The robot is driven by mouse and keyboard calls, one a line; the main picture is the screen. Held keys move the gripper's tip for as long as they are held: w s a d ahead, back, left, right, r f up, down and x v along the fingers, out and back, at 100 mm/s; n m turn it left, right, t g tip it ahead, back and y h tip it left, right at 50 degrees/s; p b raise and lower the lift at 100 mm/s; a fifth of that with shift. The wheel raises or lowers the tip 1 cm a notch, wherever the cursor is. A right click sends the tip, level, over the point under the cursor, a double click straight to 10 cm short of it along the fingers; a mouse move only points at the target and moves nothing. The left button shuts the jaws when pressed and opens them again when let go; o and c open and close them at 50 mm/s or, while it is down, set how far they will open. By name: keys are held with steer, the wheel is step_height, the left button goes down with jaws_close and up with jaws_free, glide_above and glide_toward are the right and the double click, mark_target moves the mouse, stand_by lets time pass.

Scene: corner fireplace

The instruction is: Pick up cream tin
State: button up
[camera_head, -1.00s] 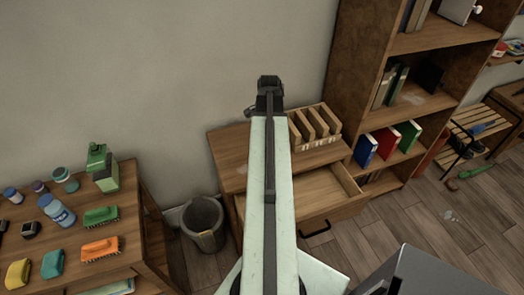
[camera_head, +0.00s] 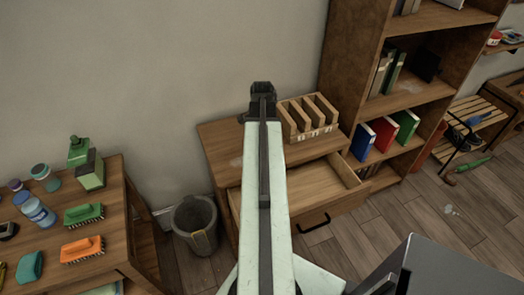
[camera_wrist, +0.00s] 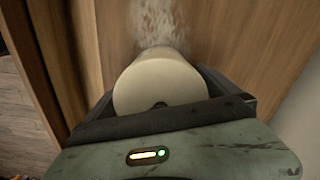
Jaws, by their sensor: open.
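The cream tin (camera_wrist: 158,85) is a pale round cylinder in the wrist view, seen end-on in the middle, over a wooden surface. My gripper (camera_head: 262,92) is at the far end of my outstretched arm in the head view, above the back of the wooden cabinet (camera_head: 222,149). In the wrist view its dark jaws stand on either side of the tin, open. I cannot tell whether they touch it. In the head view the tin is hidden behind my arm and gripper.
A wooden file rack (camera_head: 309,118) stands just right of my gripper on the cabinet. A drawer (camera_head: 322,190) hangs open below. A bookshelf (camera_head: 350,65) rises to the right. A bin (camera_head: 195,222) and a table (camera_head: 122,240) with bottles and brushes are left.

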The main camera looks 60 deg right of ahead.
steer(key=shift+r, duration=0.15)
steer(key=c, duration=1.5)
steer(key=shift+o, duration=0.2)
step_height(320, 180, up, 10)
steer(key=p, duration=1)
steer(key=shift+r, duration=0.15)
